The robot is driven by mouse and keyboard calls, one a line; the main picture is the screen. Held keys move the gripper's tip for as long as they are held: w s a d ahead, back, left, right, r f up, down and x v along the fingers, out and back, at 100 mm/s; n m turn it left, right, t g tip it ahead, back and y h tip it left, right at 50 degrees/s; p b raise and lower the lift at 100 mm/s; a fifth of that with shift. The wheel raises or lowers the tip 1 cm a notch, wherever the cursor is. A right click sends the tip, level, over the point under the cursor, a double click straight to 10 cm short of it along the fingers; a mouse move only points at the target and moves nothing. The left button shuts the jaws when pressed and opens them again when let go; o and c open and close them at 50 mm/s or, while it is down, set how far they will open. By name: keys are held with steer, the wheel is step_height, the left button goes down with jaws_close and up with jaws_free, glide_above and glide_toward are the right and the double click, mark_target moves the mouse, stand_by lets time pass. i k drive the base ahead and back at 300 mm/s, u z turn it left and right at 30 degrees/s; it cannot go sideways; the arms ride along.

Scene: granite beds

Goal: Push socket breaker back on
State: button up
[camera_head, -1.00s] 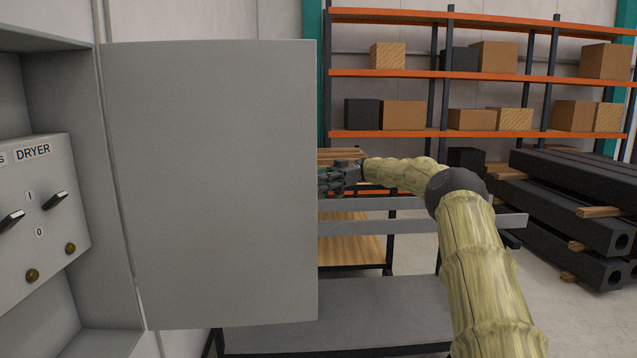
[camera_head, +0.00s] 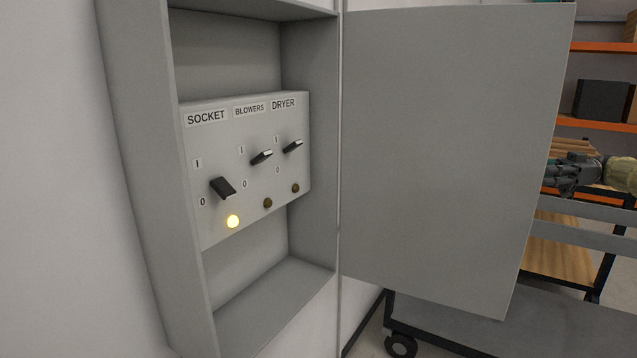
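The socket breaker (camera_head: 222,188) is a black lever under the SOCKET label, on the left of the grey breaker panel (camera_head: 225,225). Its lever slants down to the right, between the I and 0 marks, unlike the other two. The round lamp (camera_head: 232,221) below it glows yellow. My gripper (camera_head: 568,178) is at the right, just past the free edge of the open cabinet door (camera_head: 450,160), well away from the panel. Its fingers are dark and small, partly hidden by the door edge, and I cannot tell how far apart they are.
The BLOWERS lever (camera_head: 261,157) and DRYER lever (camera_head: 292,146) both point up to the right, with dark lamps below. The panel sits inside a recessed grey cabinet (camera_head: 140,190). The open door stands between my gripper and the panel. A wheeled cart (camera_head: 470,325) is behind the door.

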mark_target(220, 185)
steer(key=k, duration=0.9)
